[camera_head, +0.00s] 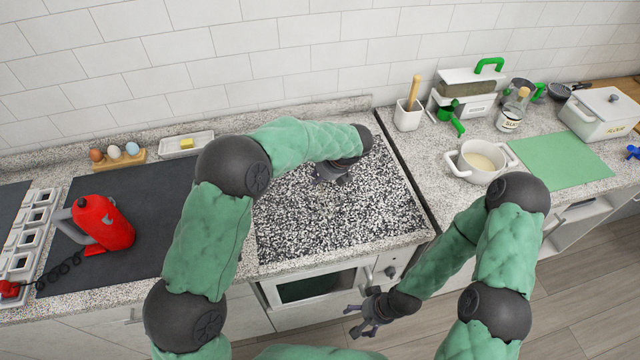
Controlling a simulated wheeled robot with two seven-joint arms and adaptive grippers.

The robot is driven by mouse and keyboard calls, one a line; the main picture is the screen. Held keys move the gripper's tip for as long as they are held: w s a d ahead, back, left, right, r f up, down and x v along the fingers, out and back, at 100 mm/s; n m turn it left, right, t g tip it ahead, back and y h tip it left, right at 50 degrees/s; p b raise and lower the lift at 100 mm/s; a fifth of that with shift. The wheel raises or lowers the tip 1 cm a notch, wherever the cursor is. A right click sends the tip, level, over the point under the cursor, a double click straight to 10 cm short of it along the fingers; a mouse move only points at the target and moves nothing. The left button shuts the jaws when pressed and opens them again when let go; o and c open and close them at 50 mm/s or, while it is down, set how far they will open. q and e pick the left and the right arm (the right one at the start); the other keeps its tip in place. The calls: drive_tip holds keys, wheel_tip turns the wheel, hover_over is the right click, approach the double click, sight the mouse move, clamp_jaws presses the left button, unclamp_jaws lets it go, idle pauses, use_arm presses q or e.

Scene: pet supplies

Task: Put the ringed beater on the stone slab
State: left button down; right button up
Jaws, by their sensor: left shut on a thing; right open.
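The stone slab (345,215) looks like the black-and-white speckled panel in the middle of the counter. My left gripper (327,180) is over the back middle part of this slab, close to its surface. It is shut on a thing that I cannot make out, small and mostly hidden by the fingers. I cannot pick out the ringed beater for certain anywhere in view. My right gripper (366,326) is open and empty, low in front of the counter near the oven door.
A red hand mixer (103,222) with a cord stands on the dark mat (150,210) at left. Eggs in a wooden holder (120,161) and a butter dish (186,144) are behind. A white pot (475,160), green board (562,160) and utensil crock (408,115) are at right.

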sight(315, 186)
use_arm(q)
drive_tip(key=w+f, duration=0.2)
drive_tip(key=f, duration=0.1)
drive_tip(key=shift+w+f+b, duration=0.2)
drive_tip(key=shift+w+b, duration=0.1)
drive_tip(key=shift+w, duration=0.1)
wheel_tip(315, 186, down, 3)
drive_tip(key=shift+w+f+b, duration=0.1)
drive_tip(key=shift+w+b, duration=0.05)
drive_tip(key=shift+b, duration=0.4)
drive_tip(key=c, duration=1.6)
unclamp_jaws()
drive_tip(key=shift+f, duration=0.1)
drive_tip(key=shift+o, duration=0.2)
drive_tip(key=p+v, duration=0.2)
drive_tip(key=v, duration=1)
drive_tip(key=shift+r+p, duration=0.2)
drive_tip(key=shift+p, duration=0.2)
